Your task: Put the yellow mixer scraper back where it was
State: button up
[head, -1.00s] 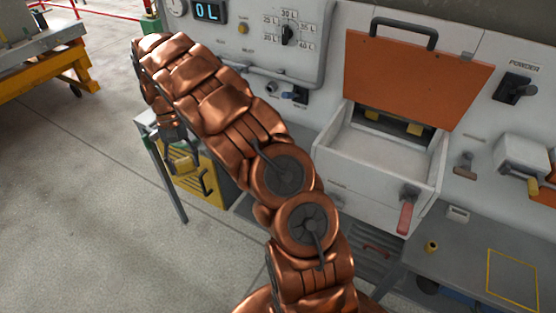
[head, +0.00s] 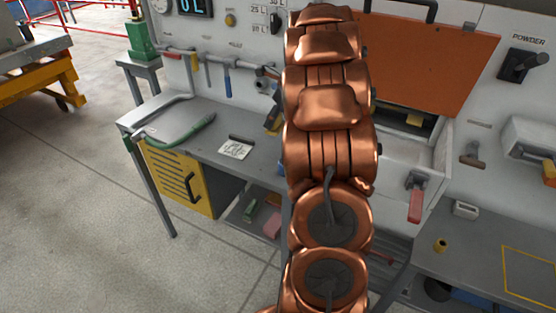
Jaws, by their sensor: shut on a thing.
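My arm rises through the middle of the head view, and my gripper is hidden behind it. I cannot make out a yellow mixer scraper with certainty. A small dark and yellowish thing (head: 273,121) shows at the left edge of my arm, mostly covered; I cannot tell what it is. A rail (head: 215,60) on the white panel carries several hanging tools, among them a blue-handled one (head: 227,77).
A grey workbench (head: 190,137) with a green-handled tool (head: 190,133) and a paper (head: 235,149) stands left, above a yellow cabinet (head: 180,182). An orange lid (head: 440,70) stands raised behind an open white box (head: 432,165) right of my arm. A grey table (head: 475,235) is lower right.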

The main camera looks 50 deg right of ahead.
jog(key=shift+s+d+f+m, duration=0.15)
jog(key=shift+s+d+m, duration=0.1)
jog(key=shift+d+m, duration=0.1)
jog(key=shift+d+f, duration=0.1)
jog(key=shift+f, duration=0.25)
jog(key=shift+f+p, duration=0.8)
jog(key=shift+f, duration=3.7)
jog(key=shift+f, duration=0.15)
jog(key=o, duration=1.1)
jog(key=shift+a+b+v, duration=0.1)
jog(key=shift+b+v, duration=0.35)
jog(key=shift+v, duration=2.6)
jog(key=shift+a+b+v, duration=0.15)
jog(key=shift+b+v, duration=0.25)
jog(key=shift+v, duration=2.7)
